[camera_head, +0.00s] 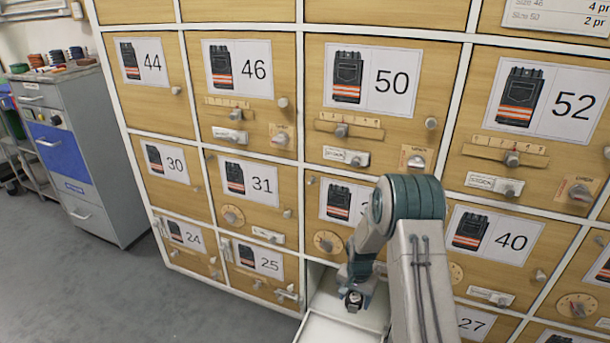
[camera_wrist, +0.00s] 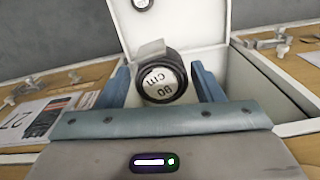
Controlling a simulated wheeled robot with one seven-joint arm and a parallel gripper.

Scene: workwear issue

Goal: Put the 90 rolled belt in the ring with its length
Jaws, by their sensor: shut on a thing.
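A black rolled belt (camera_wrist: 160,82) with a round white end label reading "90 cm" sits between the two blue fingers of my gripper (camera_wrist: 160,90) in the wrist view. My gripper is shut on it, and a pale flap stands at the roll's upper edge. In the head view my gripper (camera_head: 355,283) points down over an open white drawer (camera_head: 335,330), with the dark roll (camera_head: 354,300) at its tip. I cannot tell whether the roll touches the drawer floor. No ring marked with a length can be made out.
A wall of numbered wooden drawers (camera_head: 245,120) with knobs, dials and sliders fills the head view. My arm hides part of it. A grey cabinet (camera_head: 75,150) with a blue drawer stands at left, with several coloured rolls (camera_head: 57,57) on top. Grey floor lies open at lower left.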

